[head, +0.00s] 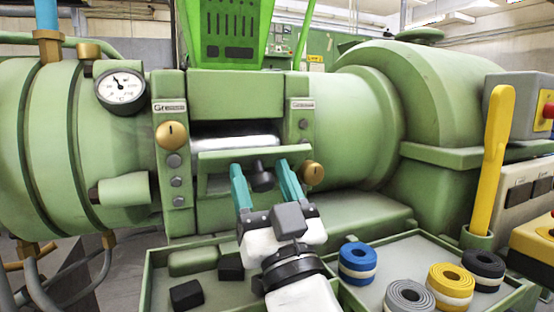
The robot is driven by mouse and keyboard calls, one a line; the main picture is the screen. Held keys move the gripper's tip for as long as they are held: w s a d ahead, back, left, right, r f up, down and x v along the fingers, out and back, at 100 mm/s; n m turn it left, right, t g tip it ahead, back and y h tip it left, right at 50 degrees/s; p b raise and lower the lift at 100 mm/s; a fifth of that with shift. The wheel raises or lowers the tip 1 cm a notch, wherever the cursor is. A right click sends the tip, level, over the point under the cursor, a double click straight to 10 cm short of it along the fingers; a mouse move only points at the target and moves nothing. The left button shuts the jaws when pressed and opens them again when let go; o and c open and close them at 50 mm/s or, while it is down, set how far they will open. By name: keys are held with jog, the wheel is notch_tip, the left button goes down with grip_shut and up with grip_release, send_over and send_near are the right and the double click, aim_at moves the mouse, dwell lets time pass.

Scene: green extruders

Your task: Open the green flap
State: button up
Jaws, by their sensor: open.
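The green flap (222,161) sits in the middle of the green extruder, below a slot where a shiny metal roller (235,142) shows. A black knob (262,178) sticks out from the flap's front. My gripper (262,172) is open, with one teal finger on each side of the black knob. I cannot tell whether the fingers touch the knob. My gripper hides part of the flap's lower right.
A bright green hopper (230,30) stands above the slot. Brass knobs (171,135) flank the opening. A green tray below holds black blocks (187,295) and several rolls, including a blue one (358,262). A yellow lever (494,150) stands at right.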

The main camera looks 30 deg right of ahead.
jog(key=r, duration=0.1)
jog(key=r+p, duration=0.1)
jog(key=r, duration=0.1)
jog(key=r+p, duration=0.1)
jog(key=shift+s+r, duration=0.25)
jog(key=shift+s, duration=0.15)
jog(key=s+r+p, duration=0.8)
jog(key=s+p, duration=0.5)
jog(key=p, duration=0.2)
jog(key=shift+r, duration=0.15)
jog(key=shift+s, duration=0.1)
